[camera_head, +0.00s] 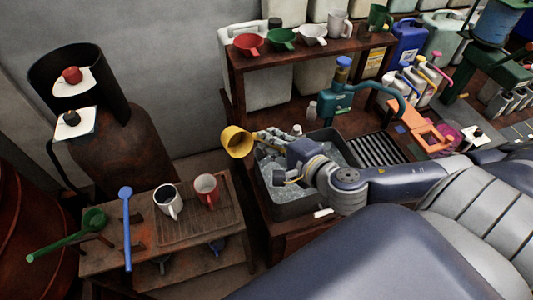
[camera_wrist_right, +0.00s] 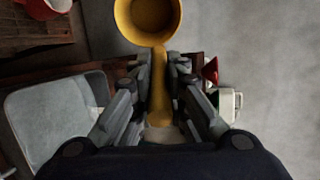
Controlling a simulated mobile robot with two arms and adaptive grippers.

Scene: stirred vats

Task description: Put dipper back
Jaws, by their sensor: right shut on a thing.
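A yellow dipper (camera_head: 237,142) is held by my right gripper (camera_head: 268,150), which is shut on its handle. In the right wrist view the dipper's cup (camera_wrist_right: 148,18) stands out beyond the fingertips (camera_wrist_right: 160,88), with the handle between them. In the head view the dipper is in the air left of the grey sink. A green dipper (camera_head: 60,238) and a blue dipper (camera_head: 126,225) lie on the left side of the low wooden bench (camera_head: 150,252). My left gripper is not in view.
The grey sink (camera_head: 283,208) lies below my right arm. A shelf (camera_head: 300,62) with red, green and white funnels stands behind. A rusty drum (camera_head: 125,140) stands behind the bench.

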